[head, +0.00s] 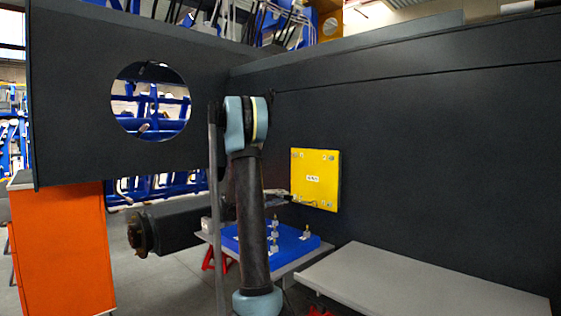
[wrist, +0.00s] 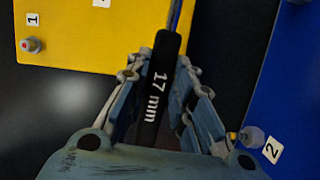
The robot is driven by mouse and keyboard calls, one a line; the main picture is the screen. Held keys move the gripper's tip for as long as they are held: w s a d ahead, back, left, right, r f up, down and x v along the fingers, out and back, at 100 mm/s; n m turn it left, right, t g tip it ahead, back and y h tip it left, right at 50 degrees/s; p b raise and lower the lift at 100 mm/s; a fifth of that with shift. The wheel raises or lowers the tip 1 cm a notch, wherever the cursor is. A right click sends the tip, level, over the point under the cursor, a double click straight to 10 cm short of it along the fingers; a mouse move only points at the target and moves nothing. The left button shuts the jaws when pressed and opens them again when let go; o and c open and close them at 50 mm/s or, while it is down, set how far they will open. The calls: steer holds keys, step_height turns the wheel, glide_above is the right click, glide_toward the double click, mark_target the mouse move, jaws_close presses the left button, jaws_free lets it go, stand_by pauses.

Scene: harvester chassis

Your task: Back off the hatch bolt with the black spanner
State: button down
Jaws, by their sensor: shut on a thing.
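The yellow hatch plate (head: 315,180) is mounted on the dark chassis wall, with small bolts near its corners. It also fills the upper left of the wrist view (wrist: 70,50), where one bolt (wrist: 33,44) sits beside a label "1". My gripper (head: 282,197) is at the hatch's lower left edge in the head view. In the wrist view its fingers (wrist: 160,78) are shut on the black spanner (wrist: 157,90), marked "17 mm". The spanner points up past the hatch's right edge in that view. Its far end is out of frame, so I cannot tell whether it touches a bolt.
A blue board (head: 249,238) with several upright fittings lies on a stand below the hatch. Its blue surface shows at right in the wrist view (wrist: 290,75), with a label "2". A grey bench (head: 420,285) is at lower right. An orange cabinet (head: 60,245) stands left.

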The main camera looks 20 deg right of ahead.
steer(key=shift+d, duration=0.15)
steer(key=s+a+r, duration=0.1)
steer(key=s+r, duration=0.2)
steer(key=r, duration=0.6)
steer(key=s+a+r, duration=0.1)
steer(key=s+r, duration=0.2)
steer(key=r, duration=0.6)
steer(key=shift+s+a+r+n, duration=0.15)
steer(key=shift+s+r+n, duration=0.1)
steer(key=shift+r+n, duration=0.15)
steer(key=shift+w+d, duration=0.3)
steer(key=shift+d, duration=0.45)
steer(key=shift+w+d, duration=0.25)
steer(key=shift+d, duration=0.45)
steer(key=shift+w+d, duration=0.3)
steer(key=shift+d, duration=0.45)
steer(key=shift+w+d, duration=0.2)
steer(key=shift+d, duration=0.3)
steer(key=shift+w+d, duration=0.2)
steer(key=shift+d, duration=0.3)
steer(key=shift+s+f+n+h, duration=0.15)
steer(key=shift+f+n+h, duration=0.15)
steer(key=shift+f+n, duration=1)
